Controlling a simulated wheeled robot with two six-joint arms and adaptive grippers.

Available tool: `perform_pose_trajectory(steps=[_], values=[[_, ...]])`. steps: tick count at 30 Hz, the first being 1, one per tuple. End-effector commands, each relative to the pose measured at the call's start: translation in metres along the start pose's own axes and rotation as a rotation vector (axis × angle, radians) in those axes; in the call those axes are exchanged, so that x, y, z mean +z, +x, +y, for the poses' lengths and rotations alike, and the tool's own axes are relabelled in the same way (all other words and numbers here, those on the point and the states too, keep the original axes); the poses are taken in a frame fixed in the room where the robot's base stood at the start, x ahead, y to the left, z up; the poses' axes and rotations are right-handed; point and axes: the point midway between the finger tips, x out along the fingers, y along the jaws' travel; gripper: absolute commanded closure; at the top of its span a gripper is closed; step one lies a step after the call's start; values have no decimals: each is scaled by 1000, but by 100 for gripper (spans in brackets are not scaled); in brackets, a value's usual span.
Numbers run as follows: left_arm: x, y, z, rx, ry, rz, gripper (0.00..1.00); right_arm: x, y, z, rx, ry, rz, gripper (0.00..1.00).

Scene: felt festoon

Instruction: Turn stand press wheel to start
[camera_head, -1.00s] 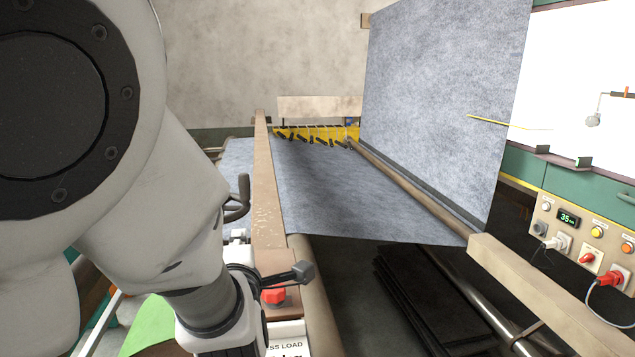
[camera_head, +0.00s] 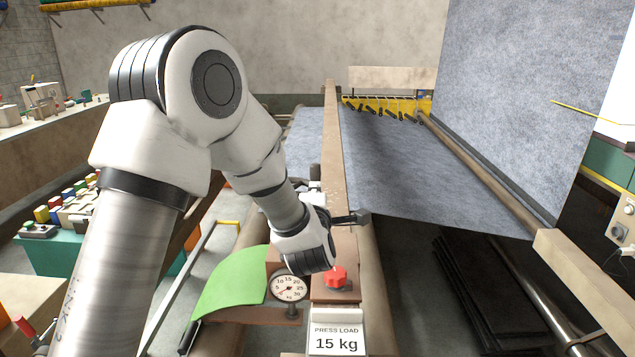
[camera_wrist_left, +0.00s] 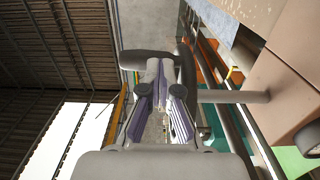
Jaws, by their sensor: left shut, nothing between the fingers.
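A press stand has a round dial gauge (camera_head: 289,288), a red knob (camera_head: 335,276) and a plate (camera_head: 337,338) reading "PRESS LOAD 15 kg". A dark lever (camera_head: 352,218) sticks out to the right beside my left wrist. Dark curved parts behind that wrist may belong to the wheel; my arm hides most of them. In the head view the left fingertips are not clear. In the left wrist view my left gripper (camera_wrist_left: 163,100) is shut and empty. A dark grey bar (camera_wrist_left: 145,60) crosses near its fingers; contact cannot be told. The right gripper is not in view.
Grey felt (camera_head: 400,180) runs back between wooden beams, and a felt sheet (camera_head: 525,100) hangs at the right. Green felt (camera_head: 232,285) lies left of the gauge. Dark stacked sheets (camera_head: 490,290) lie low at the right. A cluttered bench (camera_head: 60,140) stands at the left.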

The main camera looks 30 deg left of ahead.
Motion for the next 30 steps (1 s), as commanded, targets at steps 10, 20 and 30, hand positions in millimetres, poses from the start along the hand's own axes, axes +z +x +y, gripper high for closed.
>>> perform_pose_trajectory(steps=[10, 20, 30], values=[[1, 2, -1, 1, 1, 6, 100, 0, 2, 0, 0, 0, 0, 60], [10, 17, -4, 2, -2, 114, 100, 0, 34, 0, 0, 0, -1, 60], [11, 18, 0, 0, 0, 113, 100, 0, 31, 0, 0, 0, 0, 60]])
